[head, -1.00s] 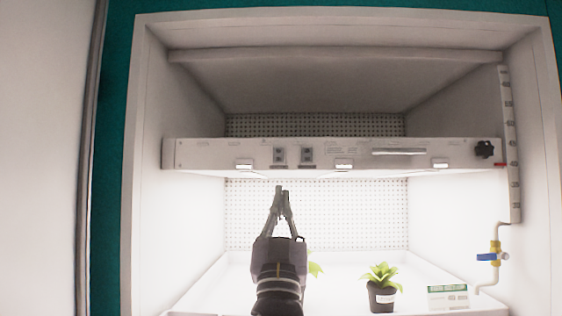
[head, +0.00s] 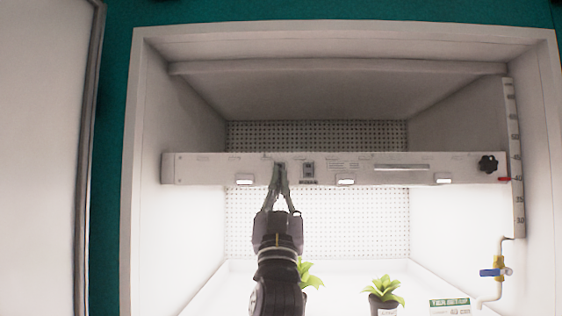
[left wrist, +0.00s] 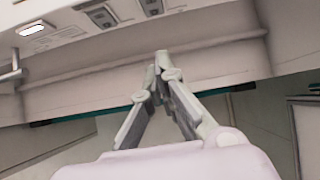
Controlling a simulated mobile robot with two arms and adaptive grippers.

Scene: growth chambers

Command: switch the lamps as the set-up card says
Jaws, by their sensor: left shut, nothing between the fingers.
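A white lamp bar (head: 220,170) spans the chamber, and the space below it is brightly lit. A grey switch (head: 308,170) shows on its front. My left gripper (head: 279,168) is shut and empty, its fingertips at the bar's front over the place of a second switch, which they mostly hide. Whether they touch it I cannot tell. The left wrist view shows the shut fingertips (left wrist: 161,58) below the bar's face, with a switch (left wrist: 98,15) beyond them to the upper left. The set-up card (head: 450,305) stands low at right; its text is too small to read. My right gripper is not in view.
Potted plants stand below the bar, one at right (head: 384,288) and one partly behind my arm (head: 309,275). A black knob (head: 488,164) sits at the bar's right end. A pipe with a blue-handled valve (head: 490,272) is on the right wall.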

